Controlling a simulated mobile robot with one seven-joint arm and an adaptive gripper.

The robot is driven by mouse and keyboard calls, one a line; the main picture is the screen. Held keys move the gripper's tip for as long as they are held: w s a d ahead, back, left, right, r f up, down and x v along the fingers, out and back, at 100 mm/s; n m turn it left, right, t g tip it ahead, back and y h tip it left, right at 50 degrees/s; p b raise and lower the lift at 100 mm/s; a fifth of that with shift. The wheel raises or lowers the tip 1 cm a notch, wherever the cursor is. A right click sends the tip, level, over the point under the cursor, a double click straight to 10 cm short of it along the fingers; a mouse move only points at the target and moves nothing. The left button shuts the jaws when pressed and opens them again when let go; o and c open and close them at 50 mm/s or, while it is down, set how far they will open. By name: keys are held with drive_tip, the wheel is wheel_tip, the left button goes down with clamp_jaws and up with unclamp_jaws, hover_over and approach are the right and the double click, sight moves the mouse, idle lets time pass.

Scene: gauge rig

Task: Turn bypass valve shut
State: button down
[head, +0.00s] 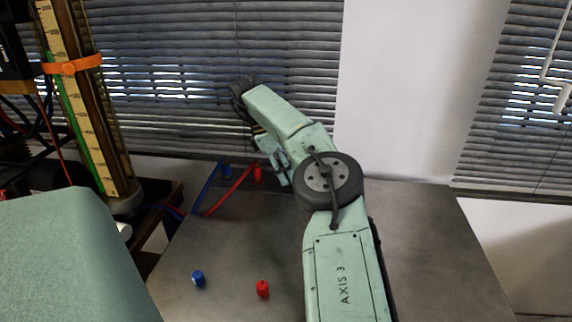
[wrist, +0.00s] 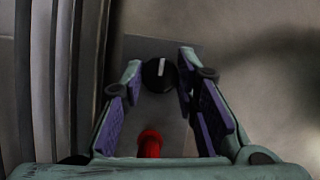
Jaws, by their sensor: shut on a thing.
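The bypass valve appears as a round black knob (wrist: 157,80) with a white pointer line, on a grey plate in the wrist view. The line runs roughly up and down in that picture. My gripper (wrist: 159,67) has its fingertips at the knob's left and right sides and is shut on it. A red fitting (wrist: 150,143) stands between the fingers, nearer the palm. In the head view my arm reaches to the back of the bench, and I cannot make out the knob there.
The grey bench (head: 430,240) carries a loose-standing blue fitting (head: 198,279) and red fitting (head: 262,288) in front. Red and blue hoses (head: 228,190) run at the back left. A scaled gauge column (head: 85,100) stands left. Window blinds (head: 200,50) are behind. The bench's right side is clear.

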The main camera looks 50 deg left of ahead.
drive_tip(key=c, duration=1.2)
unclamp_jaws()
drive_tip(key=shift+c, duration=0.2)
drive_tip(key=v, duration=0.7)
drive_tip(key=shift+r, duration=0.2)
drive_tip(key=shift+s, duration=0.1)
